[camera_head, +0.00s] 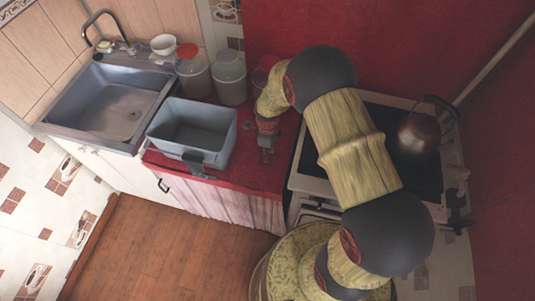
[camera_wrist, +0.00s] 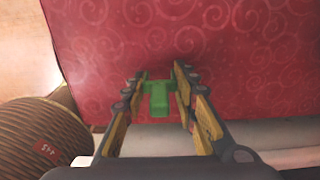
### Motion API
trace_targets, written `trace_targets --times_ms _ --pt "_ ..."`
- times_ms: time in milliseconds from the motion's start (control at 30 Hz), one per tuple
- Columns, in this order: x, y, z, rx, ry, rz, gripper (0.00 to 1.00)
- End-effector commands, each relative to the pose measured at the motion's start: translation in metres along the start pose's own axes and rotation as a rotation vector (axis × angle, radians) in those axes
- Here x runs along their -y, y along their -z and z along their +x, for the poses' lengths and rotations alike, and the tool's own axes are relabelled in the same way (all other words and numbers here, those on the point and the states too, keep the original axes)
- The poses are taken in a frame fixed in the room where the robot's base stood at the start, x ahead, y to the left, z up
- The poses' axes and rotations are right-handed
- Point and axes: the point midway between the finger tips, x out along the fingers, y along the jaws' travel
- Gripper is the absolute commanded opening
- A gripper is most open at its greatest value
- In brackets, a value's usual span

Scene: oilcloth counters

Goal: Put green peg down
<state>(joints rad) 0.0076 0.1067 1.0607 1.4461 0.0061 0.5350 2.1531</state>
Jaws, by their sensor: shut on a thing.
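The green peg (camera_wrist: 159,98) shows in the wrist view as a small T-shaped piece between the fingers of my gripper (camera_wrist: 160,90). The gripper is shut on it. Red patterned oilcloth lies behind and below the peg in that view; I cannot tell whether the peg touches it. In the head view my gripper (camera_head: 266,150) points down over the red counter (camera_head: 235,178), between the grey bin and the stove. The peg cannot be made out there.
A grey bin (camera_head: 212,149) stands left of my gripper, near the counter's front edge. A sink (camera_head: 108,104) is farther left. Lidded containers (camera_head: 229,78) stand at the back. The stove (camera_head: 310,158) with a kettle (camera_head: 418,132) is on the right. Bare oilcloth surrounds the gripper.

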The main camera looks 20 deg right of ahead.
Motion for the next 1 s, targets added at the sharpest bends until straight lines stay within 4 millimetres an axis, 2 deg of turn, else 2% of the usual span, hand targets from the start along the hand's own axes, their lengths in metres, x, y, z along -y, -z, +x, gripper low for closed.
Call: trace_targets --times_ms 367,400,700,1000 --pt "0.0003 -0.0003 0.0045 0.001 0.001 0.0 0.14" --pt "0.0004 -0.0003 0.0044 0.001 0.001 0.0 0.3" --pt "0.0003 -0.0003 0.0037 0.001 0.001 0.0 0.47" --pt "0.0004 -0.0003 0.0025 0.001 0.001 0.0 0.47"
